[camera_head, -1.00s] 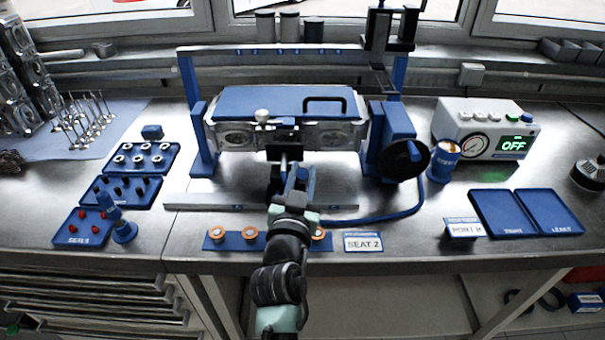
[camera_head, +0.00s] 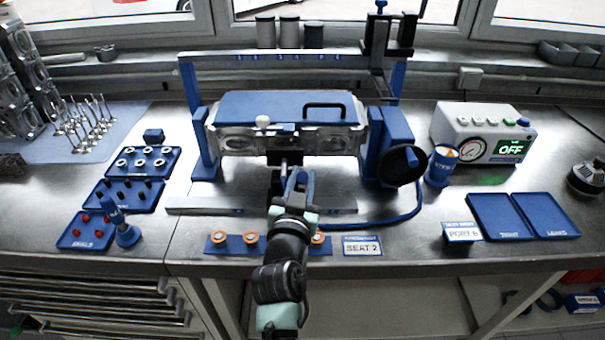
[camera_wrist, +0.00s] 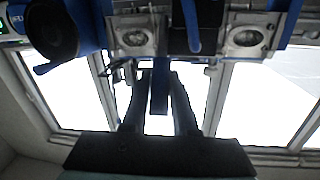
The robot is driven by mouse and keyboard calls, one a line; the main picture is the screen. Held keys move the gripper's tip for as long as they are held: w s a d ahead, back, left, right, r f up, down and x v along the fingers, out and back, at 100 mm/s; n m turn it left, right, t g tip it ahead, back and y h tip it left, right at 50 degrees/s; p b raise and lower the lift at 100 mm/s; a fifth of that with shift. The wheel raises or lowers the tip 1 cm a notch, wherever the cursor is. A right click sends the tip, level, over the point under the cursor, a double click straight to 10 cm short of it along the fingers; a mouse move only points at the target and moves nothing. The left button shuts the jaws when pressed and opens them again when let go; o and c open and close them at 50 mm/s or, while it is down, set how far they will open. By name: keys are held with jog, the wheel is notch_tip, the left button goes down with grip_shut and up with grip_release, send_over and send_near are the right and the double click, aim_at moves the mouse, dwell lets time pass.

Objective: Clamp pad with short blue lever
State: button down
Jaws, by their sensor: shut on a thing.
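The clamp fixture holds a metal cylinder head (camera_head: 235,141) with a blue pad plate (camera_head: 270,105) and black handle over it. My gripper (camera_head: 299,180) is in front of the fixture, below the middle of the head. In the wrist view my gripper (camera_wrist: 158,82) has its two dark fingers on either side of a short blue lever (camera_wrist: 160,95), shut on it. The lever's upper end runs toward a dark block on the fixture. In the head view the lever is mostly hidden by my fingers. Whether the pad presses on the head cannot be told.
A black handwheel (camera_head: 403,165) stands right of the fixture. A test box (camera_head: 485,130) reading OFF is at the right. A blue strip (camera_head: 217,245) with orange rings lies below my wrist. Blue trays (camera_head: 500,217) lie right, part trays (camera_head: 125,195) left. A blue hose curves right of my gripper.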

jog(key=shift+w+r+g+p, duration=0.7)
jog(key=shift+r+g+p, duration=0.4)
jog(key=shift+p, duration=2.05)
jog(key=g+p, duration=0.1)
jog(key=w+g+p, duration=0.1)
jog(key=p, duration=0.1)
jog(key=shift+w+r+n+p, duration=0.2)
jog(key=shift+w+n+p, duration=0.05)
jog(key=shift+n+p, duration=0.05)
jog(key=shift+w+g+y+p, duration=0.3)
jog(key=shift+w+g+p, duration=0.35)
jog(key=shift+g, duration=0.05)
jog(key=shift+w+f+g, duration=0.1)
jog(key=shift+w+g, duration=0.9)
jog(key=shift+g, duration=0.4)
jog(key=c, duration=0.7)
grip_release()
